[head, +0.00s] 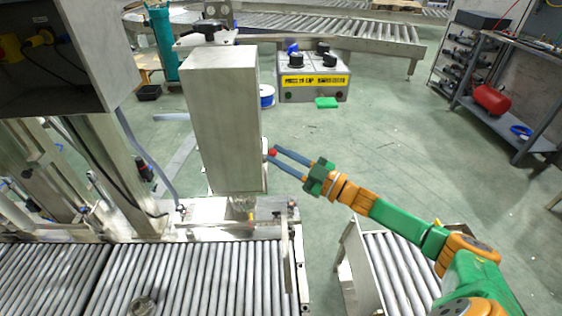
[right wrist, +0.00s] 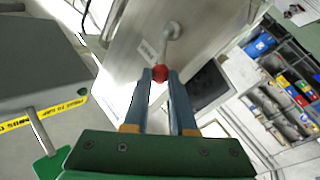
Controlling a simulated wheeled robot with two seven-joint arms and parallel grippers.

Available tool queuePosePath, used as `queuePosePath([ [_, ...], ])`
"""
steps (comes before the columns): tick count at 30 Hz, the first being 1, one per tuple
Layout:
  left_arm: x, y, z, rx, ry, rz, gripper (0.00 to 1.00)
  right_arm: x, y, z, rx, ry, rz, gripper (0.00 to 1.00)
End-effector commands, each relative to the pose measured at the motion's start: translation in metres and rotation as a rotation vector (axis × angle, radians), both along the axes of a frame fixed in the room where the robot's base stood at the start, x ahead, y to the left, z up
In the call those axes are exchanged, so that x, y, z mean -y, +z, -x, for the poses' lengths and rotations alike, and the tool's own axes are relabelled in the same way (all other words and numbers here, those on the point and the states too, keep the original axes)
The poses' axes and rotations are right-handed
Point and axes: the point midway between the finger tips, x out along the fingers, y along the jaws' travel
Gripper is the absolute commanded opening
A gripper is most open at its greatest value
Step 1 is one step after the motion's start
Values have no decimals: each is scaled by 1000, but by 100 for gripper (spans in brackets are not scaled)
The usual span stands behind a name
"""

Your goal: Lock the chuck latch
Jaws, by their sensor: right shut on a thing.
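The latch handle is a short metal lever (right wrist: 171,32) with a red knob (right wrist: 159,72) at its end, on the side of a tall metal box (head: 222,120). In the head view the red knob (head: 272,152) shows at the box's right side. My right gripper (head: 274,154) reaches in from the right, its two blue fingers shut on the red knob. In the right wrist view the fingers (right wrist: 160,78) sit on both sides of the knob. The lever's pivot lies against the box face. My left gripper is not in view.
A roller conveyor (head: 200,275) runs along the front left, and another (head: 395,270) stands at the lower right. A control box with a yellow label (head: 313,82) stands behind. A workbench with a red cylinder (head: 492,99) is at the far right. The green floor between is open.

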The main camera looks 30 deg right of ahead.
Motion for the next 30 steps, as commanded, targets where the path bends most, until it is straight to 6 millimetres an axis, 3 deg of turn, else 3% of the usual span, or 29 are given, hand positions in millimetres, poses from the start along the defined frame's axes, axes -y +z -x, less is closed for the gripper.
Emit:
queuePosePath([
  [9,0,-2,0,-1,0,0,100,-1,-1,1,16,1,11,0],
  [10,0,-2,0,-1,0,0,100,-1,-1,1,16,1,11,32],
  [11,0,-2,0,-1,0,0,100,-1,-1,1,16,1,11,37],
  [22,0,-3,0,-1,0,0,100,2,-3,5,14,-1,10,37],
  [30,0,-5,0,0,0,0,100,22,-10,40,9,-1,11,37],
])
